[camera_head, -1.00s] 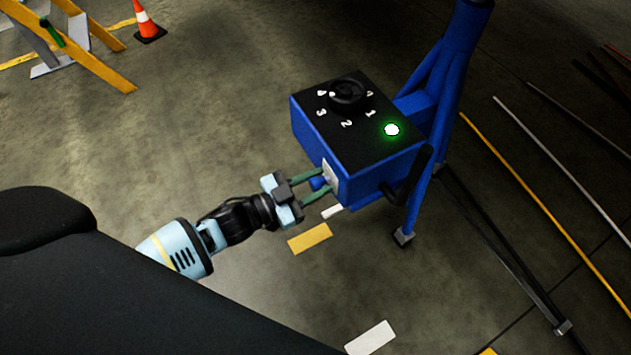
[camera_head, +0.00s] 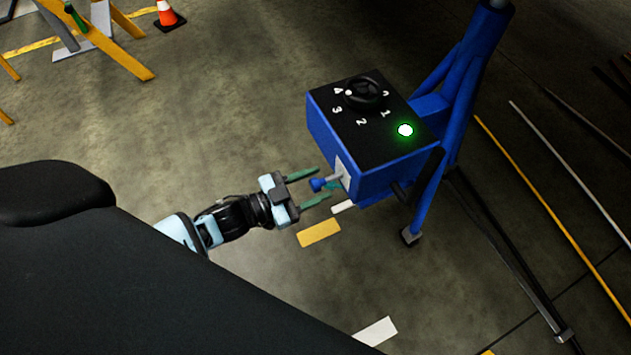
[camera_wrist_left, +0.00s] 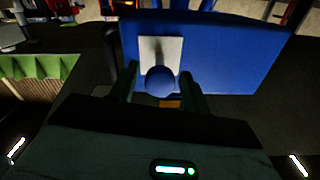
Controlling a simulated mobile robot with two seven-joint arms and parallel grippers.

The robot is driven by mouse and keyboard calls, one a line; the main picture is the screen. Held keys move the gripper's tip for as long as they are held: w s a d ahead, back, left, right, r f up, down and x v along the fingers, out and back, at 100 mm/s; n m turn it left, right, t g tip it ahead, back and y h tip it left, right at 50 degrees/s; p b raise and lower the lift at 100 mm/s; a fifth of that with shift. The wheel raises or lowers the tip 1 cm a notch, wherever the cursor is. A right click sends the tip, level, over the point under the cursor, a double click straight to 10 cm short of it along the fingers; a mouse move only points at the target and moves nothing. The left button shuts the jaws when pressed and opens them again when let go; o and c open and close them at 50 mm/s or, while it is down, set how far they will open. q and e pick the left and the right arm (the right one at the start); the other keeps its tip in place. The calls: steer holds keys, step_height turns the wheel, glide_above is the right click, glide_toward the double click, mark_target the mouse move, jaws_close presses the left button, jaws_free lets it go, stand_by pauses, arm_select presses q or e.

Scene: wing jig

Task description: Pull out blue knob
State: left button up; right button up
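The blue knob (camera_head: 318,184) sticks out on a grey stem from a light plate (camera_head: 343,172) on the side of the blue control box (camera_head: 385,172). My left gripper (camera_head: 322,184) is open, its two green fingers spread on either side of the knob with gaps visible. In the left wrist view the round knob (camera_wrist_left: 160,81) sits between the open fingertips (camera_wrist_left: 163,85), in front of the plate. The box top has a black dial (camera_head: 366,90) with numbers and a lit green light (camera_head: 405,130). My right gripper is not in view.
A blue stand (camera_head: 455,95) holds the box. Long yellow and grey rods (camera_head: 550,215) lie on the floor at right. A traffic cone (camera_head: 167,14) and yellow trestle (camera_head: 105,45) stand at upper left.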

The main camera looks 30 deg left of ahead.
arm_select(q)
steer(key=shift+o, duration=0.2)
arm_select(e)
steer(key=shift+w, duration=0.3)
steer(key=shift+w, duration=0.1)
arm_select(q)
steer(key=shift+s+a, duration=0.25)
steer(key=p+v, duration=0.1)
steer(key=v, duration=0.6)
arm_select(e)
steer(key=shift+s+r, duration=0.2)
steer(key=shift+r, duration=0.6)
arm_select(q)
steer(key=shift+s, duration=0.1)
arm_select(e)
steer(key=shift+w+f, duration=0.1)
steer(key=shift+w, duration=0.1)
